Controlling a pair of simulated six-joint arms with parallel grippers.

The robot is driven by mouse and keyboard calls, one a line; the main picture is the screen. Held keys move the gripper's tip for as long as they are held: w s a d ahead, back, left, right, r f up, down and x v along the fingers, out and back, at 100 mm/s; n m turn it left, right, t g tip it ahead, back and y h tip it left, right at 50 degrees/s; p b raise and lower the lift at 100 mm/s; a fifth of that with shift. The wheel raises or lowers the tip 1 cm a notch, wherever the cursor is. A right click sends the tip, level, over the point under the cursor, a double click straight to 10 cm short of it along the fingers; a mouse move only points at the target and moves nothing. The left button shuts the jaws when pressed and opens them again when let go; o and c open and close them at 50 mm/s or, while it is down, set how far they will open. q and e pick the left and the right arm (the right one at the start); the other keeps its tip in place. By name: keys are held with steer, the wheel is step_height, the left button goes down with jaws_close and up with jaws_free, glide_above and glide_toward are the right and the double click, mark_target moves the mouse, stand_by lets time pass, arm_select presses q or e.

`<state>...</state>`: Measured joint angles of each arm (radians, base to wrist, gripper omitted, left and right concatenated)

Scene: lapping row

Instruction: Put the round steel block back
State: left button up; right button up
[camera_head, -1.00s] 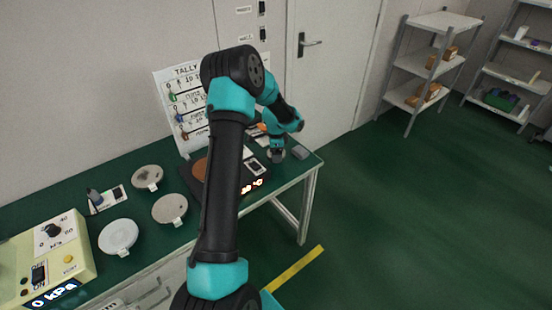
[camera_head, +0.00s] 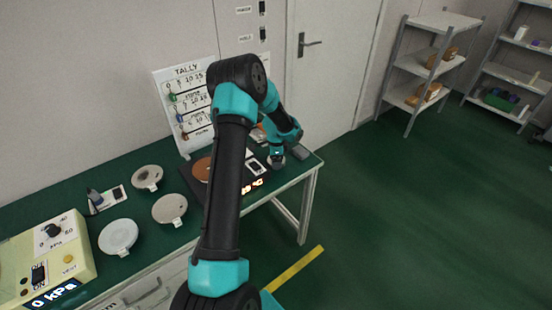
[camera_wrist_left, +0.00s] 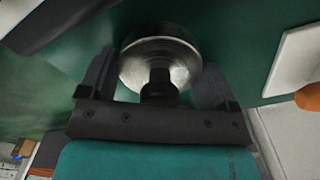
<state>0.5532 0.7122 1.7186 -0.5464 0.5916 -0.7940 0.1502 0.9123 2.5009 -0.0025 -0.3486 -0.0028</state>
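The round steel block (camera_wrist_left: 148,62) is a shiny disc with a dark knob, seen below my left gripper (camera_wrist_left: 156,75) in the left wrist view. The gripper's two dark fingers stand wide apart on either side of the block, with visible gaps beside the knob. In the head view, my left gripper (camera_head: 277,152) is low over the right end of the green bench, with the steel block (camera_head: 277,160) small at its tip. I cannot tell whether the fingers touch the disc's rim. My right gripper is not in view.
A dark hot plate with a brown disc (camera_head: 202,169) and a lit display stands left of the gripper. A grey block (camera_head: 301,153) lies close on its right. Several pale discs, a tally board (camera_head: 186,75) and a yellow control box (camera_head: 45,252) are further left.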

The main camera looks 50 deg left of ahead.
arm_select(q)
steer(key=o, duration=0.3)
step_height(320, 180, up, 12)
steer(key=shift+r, duration=0.2)
stand_by(0.5)
steer(key=shift+f, duration=0.1)
stand_by(0.5)
